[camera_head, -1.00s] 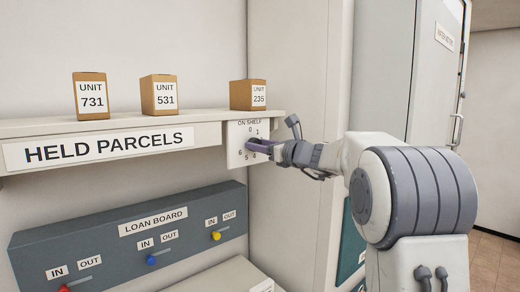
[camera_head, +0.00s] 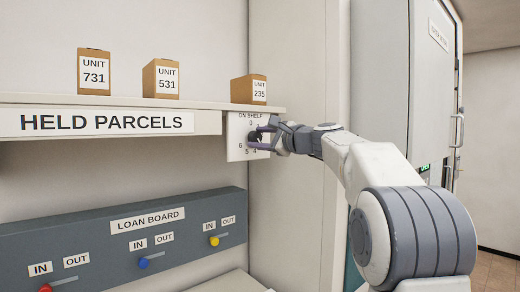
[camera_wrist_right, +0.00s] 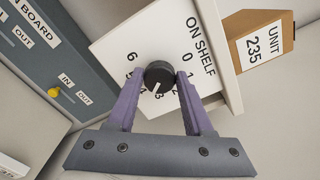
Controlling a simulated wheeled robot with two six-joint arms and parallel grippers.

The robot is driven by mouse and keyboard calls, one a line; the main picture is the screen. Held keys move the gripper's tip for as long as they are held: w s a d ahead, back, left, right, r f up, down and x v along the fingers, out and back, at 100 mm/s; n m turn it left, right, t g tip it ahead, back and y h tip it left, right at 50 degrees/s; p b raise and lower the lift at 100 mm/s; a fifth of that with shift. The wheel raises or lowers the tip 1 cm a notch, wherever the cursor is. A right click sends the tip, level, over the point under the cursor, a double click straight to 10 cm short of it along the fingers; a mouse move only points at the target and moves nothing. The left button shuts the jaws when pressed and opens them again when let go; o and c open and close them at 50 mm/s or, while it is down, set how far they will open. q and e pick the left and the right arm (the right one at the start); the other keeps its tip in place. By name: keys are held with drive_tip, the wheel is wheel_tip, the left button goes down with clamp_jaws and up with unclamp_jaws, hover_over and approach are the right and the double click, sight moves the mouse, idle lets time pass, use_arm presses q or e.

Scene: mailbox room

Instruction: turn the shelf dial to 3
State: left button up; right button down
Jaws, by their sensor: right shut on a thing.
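The shelf dial is a round black knob (camera_wrist_right: 158,74) on a white plate (camera_wrist_right: 118,44) marked ON SHELF, with numbers from 0 to 6 around it. In the head view the plate (camera_head: 235,151) hangs under the right end of the shelf, its knob (camera_head: 253,137) partly hidden by my fingers. My right gripper (camera_head: 258,138) is shut on the knob, one purple finger on each side in the right wrist view (camera_wrist_right: 160,78). The knob's white mark points down in that view, near the 3, close to the 4 side. My left gripper is not in view.
The HELD PARCELS shelf (camera_head: 205,122) carries boxes for units 731 (camera_head: 93,87), 531 (camera_head: 160,88) and 235 (camera_head: 240,88), the last just above the dial. A grey loan board (camera_head: 105,232) with coloured sliders is below. A tall cabinet (camera_head: 378,75) stands right.

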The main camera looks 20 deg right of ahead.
drive_tip(key=shift+f+n+b, duration=0.15)
drive_tip(key=shift+n+b, duration=1.3)
drive_tip(key=shift+n, duration=0.85)
drive_tip(key=shift+c, duration=1.5)
unclamp_jaws()
drive_tip(key=shift+s, duration=0.1)
drive_tip(key=b+v, duration=0.4)
drive_tip(key=v, duration=0.6)
